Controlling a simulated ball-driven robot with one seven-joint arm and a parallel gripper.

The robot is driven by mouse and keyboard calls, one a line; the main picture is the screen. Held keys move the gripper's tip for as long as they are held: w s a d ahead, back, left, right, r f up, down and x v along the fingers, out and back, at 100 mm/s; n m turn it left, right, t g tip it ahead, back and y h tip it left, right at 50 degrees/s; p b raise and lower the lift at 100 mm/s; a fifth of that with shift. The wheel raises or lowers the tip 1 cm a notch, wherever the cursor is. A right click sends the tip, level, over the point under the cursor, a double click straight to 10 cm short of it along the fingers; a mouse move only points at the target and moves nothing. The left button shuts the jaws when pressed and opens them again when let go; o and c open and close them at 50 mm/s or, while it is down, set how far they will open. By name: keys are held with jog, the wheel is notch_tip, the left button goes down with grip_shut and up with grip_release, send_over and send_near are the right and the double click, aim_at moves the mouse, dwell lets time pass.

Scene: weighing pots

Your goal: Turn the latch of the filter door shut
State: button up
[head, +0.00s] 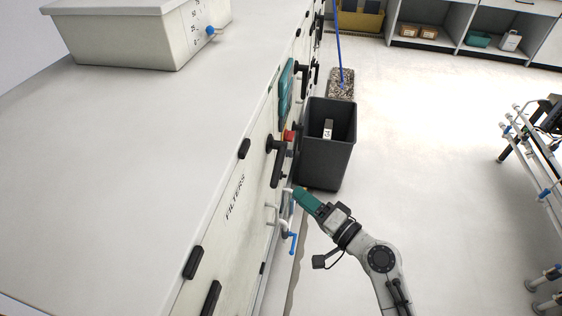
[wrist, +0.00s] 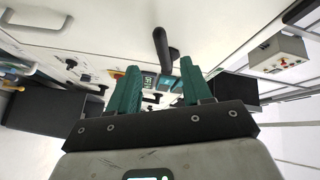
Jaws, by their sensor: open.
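The filter door (head: 222,225) is the cream cabinet front marked FILTERS, and it looks flush with the cabinet. A black latch handle (head: 278,165) stands out from its far end and points roughly downward in the head view. In the wrist view a black handle (wrist: 162,46), apparently this latch, stands just beyond my fingertips. My gripper (head: 299,193) has teal fingers and is beside the cabinet front, a little below the latch. In the wrist view my gripper (wrist: 160,68) is open, with nothing between the fingers. I cannot tell whether the latch is fully turned.
A dark grey bin (head: 328,155) stands on the floor just beyond my gripper. A red and yellow switch (head: 289,136) is close to the latch. The floor to the right is clear up to a pipe rack (head: 540,160).

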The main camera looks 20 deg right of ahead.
aim_at(277, 173)
jog(key=x, duration=0.3)
jog(key=p+x, duration=0.1)
jog(key=x, duration=0.7)
jog(key=shift+w+d+r, duration=0.25)
jog(key=shift+d, duration=0.05)
grip_shut()
